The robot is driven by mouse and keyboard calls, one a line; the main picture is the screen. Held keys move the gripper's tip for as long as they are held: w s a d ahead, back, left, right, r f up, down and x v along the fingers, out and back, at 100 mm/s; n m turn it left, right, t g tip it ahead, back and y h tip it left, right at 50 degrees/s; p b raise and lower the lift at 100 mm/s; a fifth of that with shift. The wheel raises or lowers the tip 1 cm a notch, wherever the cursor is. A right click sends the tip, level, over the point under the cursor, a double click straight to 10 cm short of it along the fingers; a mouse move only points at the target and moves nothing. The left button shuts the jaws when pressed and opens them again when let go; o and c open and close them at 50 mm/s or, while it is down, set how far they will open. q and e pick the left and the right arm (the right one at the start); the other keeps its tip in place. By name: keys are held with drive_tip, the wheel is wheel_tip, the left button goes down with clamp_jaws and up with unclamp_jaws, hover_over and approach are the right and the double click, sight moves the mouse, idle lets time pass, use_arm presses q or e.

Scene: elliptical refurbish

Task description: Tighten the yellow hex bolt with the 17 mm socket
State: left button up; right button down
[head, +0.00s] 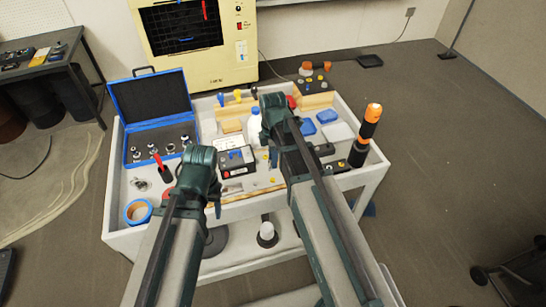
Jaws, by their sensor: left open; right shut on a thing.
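An open blue case (124,137) at the left of the cart holds several metal sockets (151,149); I cannot read which is 17 mm. I cannot make out the yellow hex bolt for certain; small yellow pieces (237,95) show at the back of the cart. My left gripper (213,204) is open over the front left of the cart, mostly hidden by its own arm. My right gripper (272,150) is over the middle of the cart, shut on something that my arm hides. An orange and black tool (366,133) stands upright at the right edge.
The white cart (118,240) is crowded. A black box (237,161), a white bottle (255,122), blue containers (327,116) and a roll of tape (138,211) stand on it. A cream machine (243,45) is behind.

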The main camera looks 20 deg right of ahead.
sight(273, 179)
drive_tip(key=shift+f, duration=0.15)
wheel_tip(273, 179, down, 7)
drive_tip(key=b, duration=0.7)
drive_tip(key=shift+f+b, duration=0.15)
drive_tip(key=shift+b, duration=0.2)
drive_tip(key=n, duration=0.7)
drive_tip(key=shift+n, duration=0.3)
drive_tip(key=n, duration=0.4)
drive_tip(key=shift+n, duration=0.3)
drive_tip(key=n, duration=0.4)
drive_tip(key=shift+w, duration=0.1)
drive_tip(key=shift+f+b, duration=0.65)
idle(1.1)
